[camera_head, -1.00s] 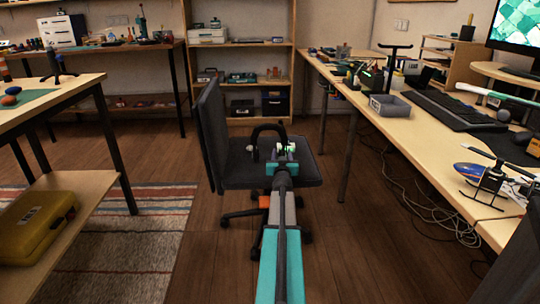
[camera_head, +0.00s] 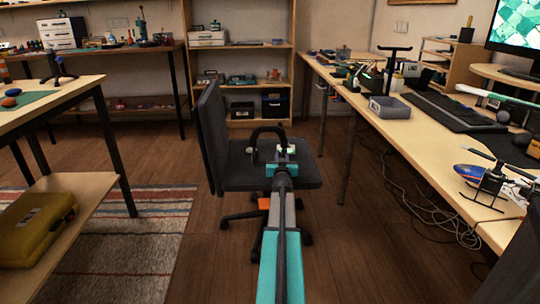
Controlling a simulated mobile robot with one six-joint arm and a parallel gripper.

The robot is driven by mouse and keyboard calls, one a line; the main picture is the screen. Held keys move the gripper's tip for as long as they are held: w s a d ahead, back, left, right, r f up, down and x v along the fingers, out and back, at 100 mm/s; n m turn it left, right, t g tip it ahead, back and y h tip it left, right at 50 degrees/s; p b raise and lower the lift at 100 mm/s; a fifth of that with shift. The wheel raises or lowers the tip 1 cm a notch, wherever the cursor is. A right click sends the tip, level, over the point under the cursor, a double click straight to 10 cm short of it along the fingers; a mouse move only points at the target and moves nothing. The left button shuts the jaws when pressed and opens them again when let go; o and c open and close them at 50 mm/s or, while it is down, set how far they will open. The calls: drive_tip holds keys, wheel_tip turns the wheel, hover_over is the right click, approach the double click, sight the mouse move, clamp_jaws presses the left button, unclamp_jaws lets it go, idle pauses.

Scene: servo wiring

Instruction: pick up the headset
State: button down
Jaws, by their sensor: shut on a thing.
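The black headset (camera_head: 256,146) shows as an upright arch above the office chair's seat, at the centre of the view. My gripper (camera_head: 283,151) reaches out over the seat from below and is shut on the headset at its right side. My wrist and the gripper body hide the grip itself and the headset's lower right part. I cannot tell whether the headset still touches the seat.
The dark chair (camera_head: 235,178) has its backrest at the left. A cluttered desk (camera_head: 428,146) with a grey box (camera_head: 390,108) and a black T-shaped stand (camera_head: 394,68) is on the right. A table (camera_head: 55,106) stands left. Wooden floor between is open.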

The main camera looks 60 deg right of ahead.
drive_tip(key=shift+r, duration=0.2)
wheel_tip(320, 180, up, 28)
drive_tip(key=p, duration=2.1)
drive_tip(key=shift+f+p, duration=0.15)
drive_tip(key=shift+p, duration=0.2)
idle(0.4)
drive_tip(key=shift+a, duration=0.1)
